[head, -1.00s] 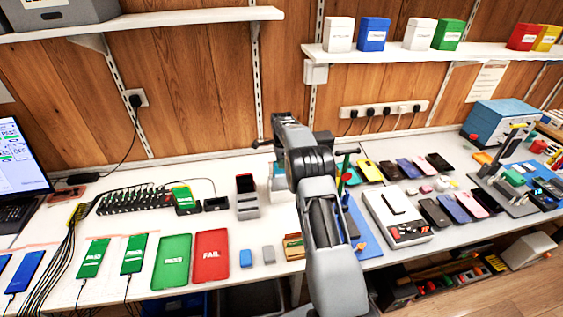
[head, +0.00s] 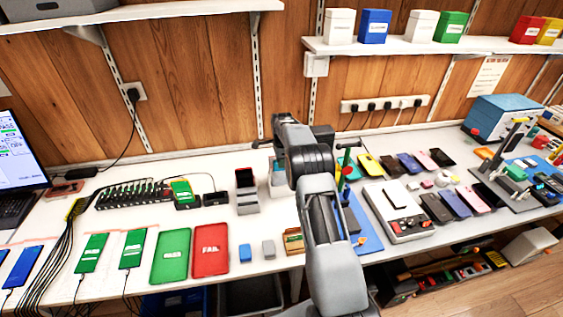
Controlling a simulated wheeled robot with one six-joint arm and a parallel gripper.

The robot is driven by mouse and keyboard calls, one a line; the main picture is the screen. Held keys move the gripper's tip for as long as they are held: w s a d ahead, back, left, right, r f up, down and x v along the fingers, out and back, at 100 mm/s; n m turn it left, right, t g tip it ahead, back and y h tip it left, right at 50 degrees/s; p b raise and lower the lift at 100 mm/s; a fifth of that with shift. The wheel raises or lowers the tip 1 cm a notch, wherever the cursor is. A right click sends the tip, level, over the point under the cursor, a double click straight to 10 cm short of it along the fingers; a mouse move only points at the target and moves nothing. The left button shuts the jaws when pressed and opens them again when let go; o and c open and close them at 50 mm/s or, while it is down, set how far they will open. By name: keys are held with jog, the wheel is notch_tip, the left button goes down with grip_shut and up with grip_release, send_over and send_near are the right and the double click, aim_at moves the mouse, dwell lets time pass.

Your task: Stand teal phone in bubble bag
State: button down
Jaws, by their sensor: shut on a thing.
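My arm (head: 325,220) reaches from the bottom edge up over the middle of the bench in the head view. Its fingertips and whatever is between them are hidden behind the arm links. A small teal patch (head: 278,178) shows just left of my arm, behind it; I cannot tell whether it is the teal phone or something else. I cannot make out the bubble bag; it may be hidden behind my arm.
A grey stand (head: 246,192) stands left of my arm. Green and red trays (head: 171,256) (head: 211,249) lie at the front. A blue mat (head: 366,232), a grey box with buttons (head: 398,212) and several phones lie to the right. A shelf (head: 440,50) hangs above.

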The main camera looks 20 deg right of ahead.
jog(key=c, duration=1.1)
grip_release()
jog(key=shift+r, duration=0.1)
jog(key=shift+r+p, duration=2.4)
jog(key=shift+r, duration=1.05)
